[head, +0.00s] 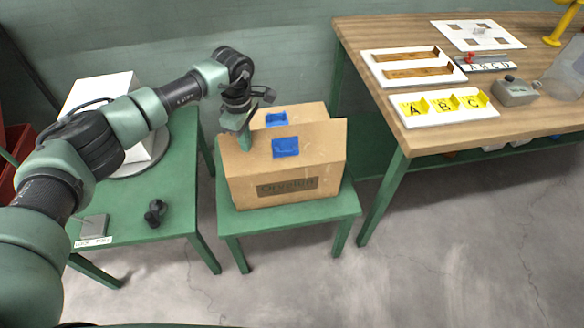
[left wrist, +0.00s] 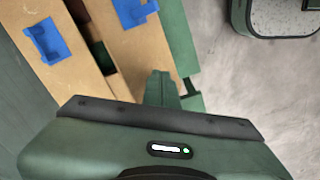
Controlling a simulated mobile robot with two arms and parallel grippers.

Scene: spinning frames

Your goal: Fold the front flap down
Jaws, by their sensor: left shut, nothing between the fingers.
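A brown cardboard box (head: 325,182) with a dark printed label stands on a green stool (head: 290,222). Its front flap (head: 315,138) carries a blue piece (head: 285,147); the flap's exact tilt is hard to tell. The rear flap (head: 300,111) carries another blue piece (head: 275,119). In the left wrist view a gap between the front flap (left wrist: 130,50) and rear flap (left wrist: 25,70) shows dark red and green inside. My left gripper (head: 243,143) is shut and empty, pointing down at the box top's left end. Its fingers show in the left wrist view (left wrist: 161,85), overlapping the front flap; contact is unclear.
A green table (head: 175,205) at left bears a white box (head: 105,100), a small black object (head: 155,212) and a grey plate (head: 93,227). A wooden workbench (head: 430,140) at right holds white trays and a yellow lettered board (head: 442,105). The front floor is clear.

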